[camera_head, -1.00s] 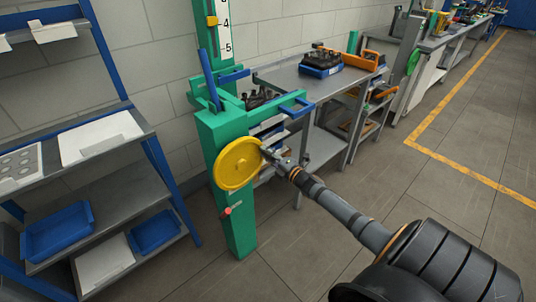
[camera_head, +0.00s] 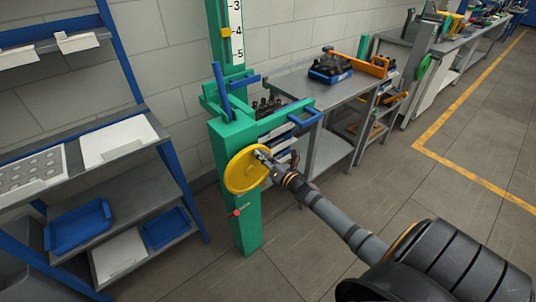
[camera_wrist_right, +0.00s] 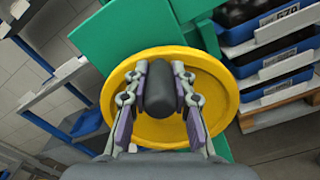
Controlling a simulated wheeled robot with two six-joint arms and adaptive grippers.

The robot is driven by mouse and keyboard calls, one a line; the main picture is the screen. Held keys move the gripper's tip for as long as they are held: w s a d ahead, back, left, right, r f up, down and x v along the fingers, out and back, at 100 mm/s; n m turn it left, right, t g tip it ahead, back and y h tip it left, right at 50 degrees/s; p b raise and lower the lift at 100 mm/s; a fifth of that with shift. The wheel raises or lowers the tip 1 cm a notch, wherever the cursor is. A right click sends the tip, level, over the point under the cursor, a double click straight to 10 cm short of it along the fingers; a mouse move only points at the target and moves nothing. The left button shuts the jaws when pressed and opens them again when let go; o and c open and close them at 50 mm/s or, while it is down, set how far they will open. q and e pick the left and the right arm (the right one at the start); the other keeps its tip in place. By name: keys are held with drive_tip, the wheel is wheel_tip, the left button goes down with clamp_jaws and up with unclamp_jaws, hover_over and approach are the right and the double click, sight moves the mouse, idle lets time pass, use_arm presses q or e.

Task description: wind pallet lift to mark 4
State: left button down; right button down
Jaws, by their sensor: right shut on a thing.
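The green pallet lift (camera_head: 235,135) stands upright with a white number scale (camera_head: 237,20) on its mast. Its yellow pointer (camera_head: 225,32) is about level with mark 4. Blue fork parts (camera_head: 305,112) stick out from the carriage. A yellow handwheel (camera_head: 245,180) is on the front of the post. My right gripper (camera_head: 261,154) is at the wheel's upper right, shut on its dark crank knob (camera_wrist_right: 160,88). In the right wrist view the knob sits between the two fingers, with the wheel behind. My left gripper is not in view.
A red knob (camera_head: 237,212) sits on the post below the wheel. A shelf rack (camera_head: 185,190) with blue bins stands at left. A grey workbench (camera_head: 290,83) with a bottle crate (camera_head: 330,67) stands behind at right. The floor at right is clear.

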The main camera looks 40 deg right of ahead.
drive_tip(key=shift+s+a+r+n+b, duration=0.1)
drive_tip(key=shift+a+n+b, duration=0.15)
drive_tip(key=shift+a+n, duration=0.6)
drive_tip(key=shift+s+a+r+n+b, duration=0.1)
drive_tip(key=shift+a+n+b, duration=0.1)
drive_tip(key=shift+a+n, duration=0.65)
drive_tip(key=c, duration=1.1)
unclamp_jaws()
wheel_tip(320, 180, up, 10)
hover_over(249, 153)
drive_tip(key=s, duration=0.4)
drive_tip(key=shift+w+d, duration=0.1)
drive_tip(key=shift+d, duration=0.15)
